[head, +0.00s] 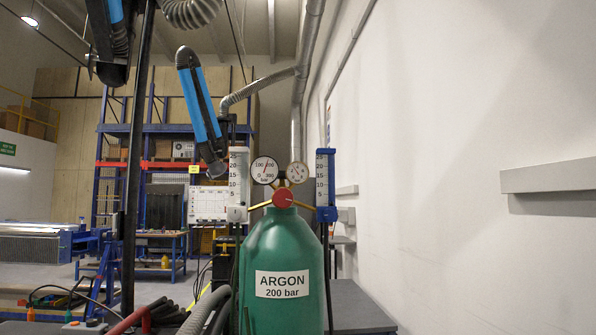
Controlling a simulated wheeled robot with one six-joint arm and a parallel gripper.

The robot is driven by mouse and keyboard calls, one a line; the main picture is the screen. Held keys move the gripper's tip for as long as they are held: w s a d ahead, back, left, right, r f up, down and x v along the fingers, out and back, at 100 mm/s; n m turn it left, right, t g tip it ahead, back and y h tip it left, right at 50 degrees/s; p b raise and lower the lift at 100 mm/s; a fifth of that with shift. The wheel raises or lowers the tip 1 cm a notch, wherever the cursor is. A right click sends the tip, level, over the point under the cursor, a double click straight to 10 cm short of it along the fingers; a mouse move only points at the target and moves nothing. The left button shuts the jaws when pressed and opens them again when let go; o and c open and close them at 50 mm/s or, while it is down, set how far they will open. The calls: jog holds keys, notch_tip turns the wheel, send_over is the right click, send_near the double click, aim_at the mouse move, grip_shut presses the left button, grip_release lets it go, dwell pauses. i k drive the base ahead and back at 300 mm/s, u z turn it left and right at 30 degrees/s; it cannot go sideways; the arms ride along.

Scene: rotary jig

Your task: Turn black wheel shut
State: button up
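A green gas cylinder (283,262) labelled "ARGON 200 bar" stands upright in the lower middle of the head view. A round red knob (283,198) sits at its top, at the middle of a brass-coloured fitting. I cannot make out a black wheel on the cylinder or elsewhere. Two round dial gauges, a left one (265,170) and a right one (297,174), sit above the knob. A scaled flowmeter tube stands on each side, one at the left (238,184) and one at the right (325,184). My gripper does not show in this view.
A grey surface (358,306) lies right of the cylinder, near a white wall with a ledge (548,176). A blue and black jointed duct arm (198,100) hangs above left. Hoses (205,312) run at the cylinder's lower left. Blue shelving (168,145) stands far behind.

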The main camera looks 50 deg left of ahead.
aim_at(282, 174)
jog(key=u, duration=0.25)
jog(key=i, duration=0.8)
jog(key=u, duration=1.25)
jog(key=i, duration=0.75)
jog(key=u, duration=0.8)
